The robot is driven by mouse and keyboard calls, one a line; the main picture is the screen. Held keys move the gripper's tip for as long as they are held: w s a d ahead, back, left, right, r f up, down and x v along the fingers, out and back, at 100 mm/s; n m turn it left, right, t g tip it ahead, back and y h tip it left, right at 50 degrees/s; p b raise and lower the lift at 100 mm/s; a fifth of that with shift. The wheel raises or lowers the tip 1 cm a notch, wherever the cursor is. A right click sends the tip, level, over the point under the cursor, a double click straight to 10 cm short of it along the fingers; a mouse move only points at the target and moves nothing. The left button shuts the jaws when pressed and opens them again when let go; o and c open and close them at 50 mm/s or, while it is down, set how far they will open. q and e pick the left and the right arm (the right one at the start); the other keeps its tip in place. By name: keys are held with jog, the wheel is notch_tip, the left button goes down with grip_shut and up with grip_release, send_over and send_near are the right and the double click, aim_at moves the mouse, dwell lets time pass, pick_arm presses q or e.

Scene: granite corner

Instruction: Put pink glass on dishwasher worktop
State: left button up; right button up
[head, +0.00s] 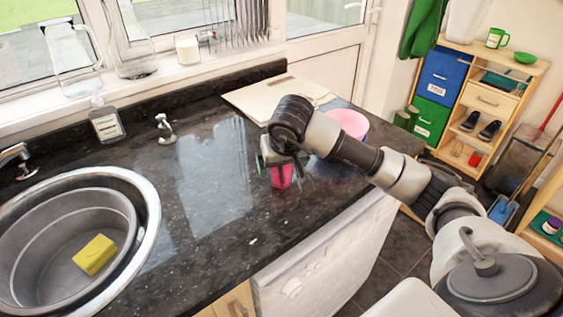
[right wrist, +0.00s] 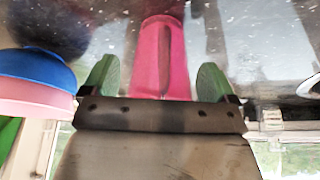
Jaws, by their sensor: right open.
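The pink glass (head: 282,177) stands on the black dishwasher worktop (head: 215,225), above the white dishwasher front (head: 325,255). My right gripper (head: 279,160) is down at the glass and hides its upper part in the head view. In the right wrist view the pink glass (right wrist: 147,60) shows between the two green-padded fingers of my right gripper (right wrist: 157,75). The fingers are spread, with a visible gap on each side of the glass. My left gripper is in neither view.
A pink bowl (head: 349,122) stands behind my right arm; the wrist view shows a blue bowl (right wrist: 38,67) with pink below it. A board (head: 270,98) lies at the back. The sink with a grey basin (head: 75,215) and yellow sponge (head: 95,254) is left. The middle worktop is clear.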

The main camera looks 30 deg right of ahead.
jog(key=shift+r, duration=0.55)
jog(key=v, duration=1.1)
jog(key=shift+s, duration=0.2)
